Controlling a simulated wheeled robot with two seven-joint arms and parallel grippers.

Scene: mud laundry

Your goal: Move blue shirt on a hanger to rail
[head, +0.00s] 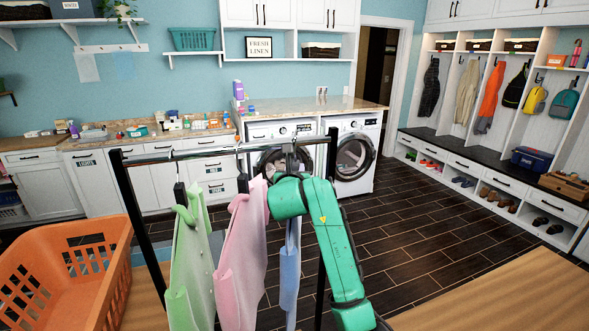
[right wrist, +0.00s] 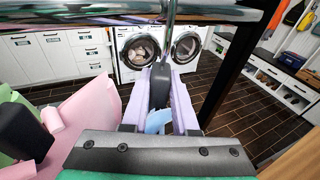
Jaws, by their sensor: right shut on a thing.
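My left gripper is out of view.
An orange laundry basket (head: 65,265) stands at the left. The rack's black right post (head: 326,215) is close to my right arm. Washing machines (head: 355,160) stand behind the rack. A wooden surface (head: 510,295) is at the lower right.

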